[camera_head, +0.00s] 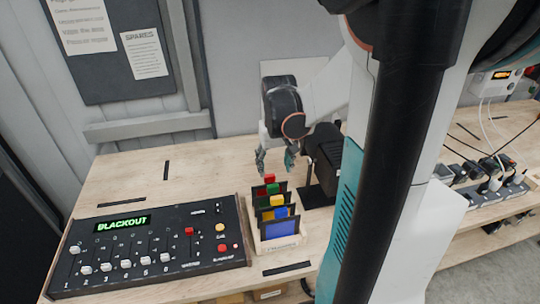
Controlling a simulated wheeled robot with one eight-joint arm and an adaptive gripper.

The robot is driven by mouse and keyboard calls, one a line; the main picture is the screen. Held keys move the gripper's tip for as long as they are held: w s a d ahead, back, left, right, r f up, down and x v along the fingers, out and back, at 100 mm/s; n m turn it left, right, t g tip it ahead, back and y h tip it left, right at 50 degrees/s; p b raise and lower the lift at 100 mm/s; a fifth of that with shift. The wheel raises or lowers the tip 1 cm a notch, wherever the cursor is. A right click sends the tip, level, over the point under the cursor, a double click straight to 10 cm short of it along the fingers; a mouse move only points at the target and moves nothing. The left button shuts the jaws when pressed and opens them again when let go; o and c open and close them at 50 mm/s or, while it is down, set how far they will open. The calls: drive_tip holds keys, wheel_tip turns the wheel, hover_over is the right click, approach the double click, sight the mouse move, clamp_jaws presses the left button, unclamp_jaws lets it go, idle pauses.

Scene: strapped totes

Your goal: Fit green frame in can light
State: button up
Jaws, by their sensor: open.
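The green frame (273,189) stands in a wooden rack (286,245), second from the back, with a green tab on top. Most of its panel is hidden by the frames in front. My gripper (275,165) is open and hangs fingers-down just above the back of the rack, near the red tab. Nothing shows between its fingers. The black can light (325,152) stands on a dark base just right of my gripper. Its front opening cannot be made out, and my arm hides part of the area to its right.
Red (269,178), yellow (277,200) and blue (281,228) frames share the rack. A lighting console (150,245) reading BLACKOUT lies to the left. Black tape strips mark the wooden bench (135,178). Plugs and cables crowd a power strip (485,197) at right. The bench's back left is clear.

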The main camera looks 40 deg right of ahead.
sight(273, 186)
drive_tip(key=f, duration=0.4)
drive_tip(key=w+f+b, duration=0.1)
drive_tip(key=f, duration=0.2)
drive_tip(key=f+b, duration=0.1)
drive_tip(key=f, duration=0.3)
drive_tip(key=shift+w+d+f, duration=0.15)
drive_tip(key=shift+d+f, duration=0.2)
drive_tip(key=shift+d, duration=0.05)
drive_tip(key=c, duration=1.3)
drive_tip(key=shift+o, duration=0.2)
drive_tip(key=shift+r+p, duration=1.9)
drive_tip(key=shift+r, duration=1.15)
